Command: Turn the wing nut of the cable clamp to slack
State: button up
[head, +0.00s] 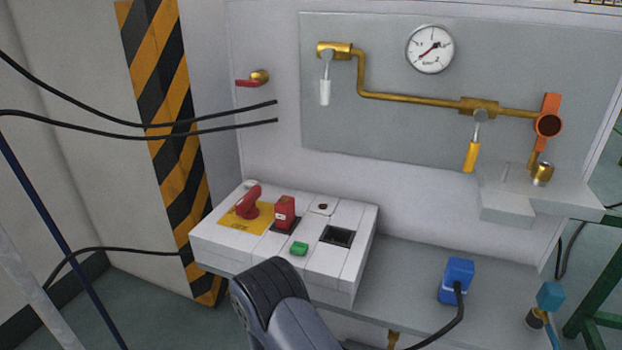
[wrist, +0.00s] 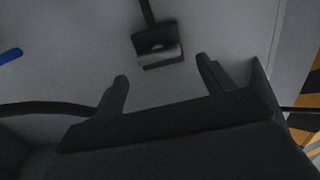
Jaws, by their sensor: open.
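In the wrist view a small dark block with a paler bar across it (wrist: 158,47) sits on a grey surface, and a dark cable (wrist: 147,12) runs from its top edge. It looks like the cable clamp; its wing nut cannot be made out clearly in the dim picture. My gripper (wrist: 162,68) is open and empty. Its two fingers point toward the block, one to each side of it, and appear apart from it. In the head view my gripper and the clamp are not visible; only my arm shows at the bottom.
A white control box (head: 325,265) with a red rotary handle (head: 247,203) stands on the grey shelf (head: 410,275), beside a blue plug (head: 457,280) with a black cable. Brass piping (head: 410,97) runs along the panel above. Black cables (head: 200,120) cross at left.

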jog(key=shift+m, duration=0.9)
jog(key=shift+b+x, duration=0.4)
jog(key=shift+x, duration=1.7)
jog(key=shift+n, duration=0.3)
